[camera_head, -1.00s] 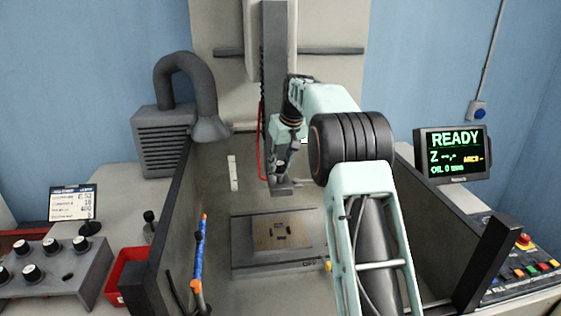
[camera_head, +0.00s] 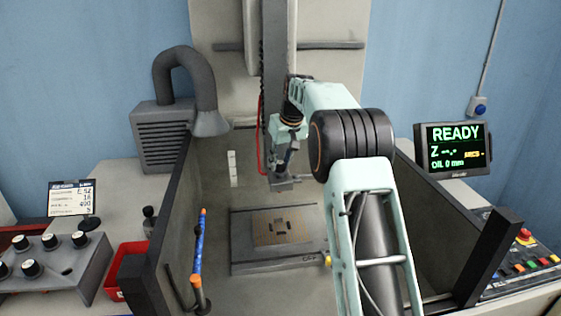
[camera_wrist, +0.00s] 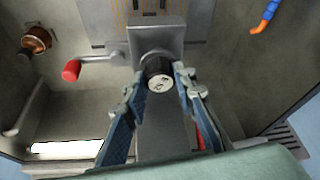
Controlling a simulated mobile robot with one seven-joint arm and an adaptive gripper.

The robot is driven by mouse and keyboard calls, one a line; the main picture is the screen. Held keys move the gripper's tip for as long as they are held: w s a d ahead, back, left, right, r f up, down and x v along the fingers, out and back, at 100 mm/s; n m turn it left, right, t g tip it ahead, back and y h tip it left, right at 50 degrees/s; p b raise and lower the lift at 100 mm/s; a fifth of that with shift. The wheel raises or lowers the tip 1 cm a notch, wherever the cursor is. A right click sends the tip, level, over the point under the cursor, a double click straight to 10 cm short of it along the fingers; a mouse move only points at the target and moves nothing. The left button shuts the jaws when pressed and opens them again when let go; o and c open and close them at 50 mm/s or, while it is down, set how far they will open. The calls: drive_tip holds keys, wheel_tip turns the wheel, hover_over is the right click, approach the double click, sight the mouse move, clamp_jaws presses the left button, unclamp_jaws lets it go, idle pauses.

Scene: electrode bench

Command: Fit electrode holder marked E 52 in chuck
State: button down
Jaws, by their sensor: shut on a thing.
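My gripper (camera_wrist: 163,73) has its two blue-padded fingers closed around a dark round holder (camera_wrist: 159,82). The holder's pale end face carries marks, blurred but resembling 52. The holder lies against or just in front of a grey block, apparently the chuck (camera_wrist: 157,36), with a red-knobbed lever (camera_wrist: 72,70) at its side. I cannot tell whether the holder is seated. In the head view my gripper (camera_head: 288,160) is beside the lower end of the machine's column (camera_head: 274,90), above the tank. The chuck (camera_head: 283,184) shows there, and the fingers partly hide the holder.
Below is the worktable with a plate (camera_head: 283,226). A blue and orange nozzle (camera_head: 199,245) stands at the left of the tank. Tank walls (camera_head: 175,205) bound both sides. A card (camera_head: 71,198) reads E 52, and the screen (camera_head: 453,150) reads READY.

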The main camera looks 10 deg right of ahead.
drive_tip(key=shift+f+b, duration=0.35)
drive_tip(key=shift+f, duration=0.3)
drive_tip(key=c, duration=1.5)
unclamp_jaws()
drive_tip(key=shift+o, duration=0.5)
drive_tip(key=shift+f, duration=0.1)
drive_tip(key=o, duration=0.5)
drive_tip(key=shift+c, duration=0.2)
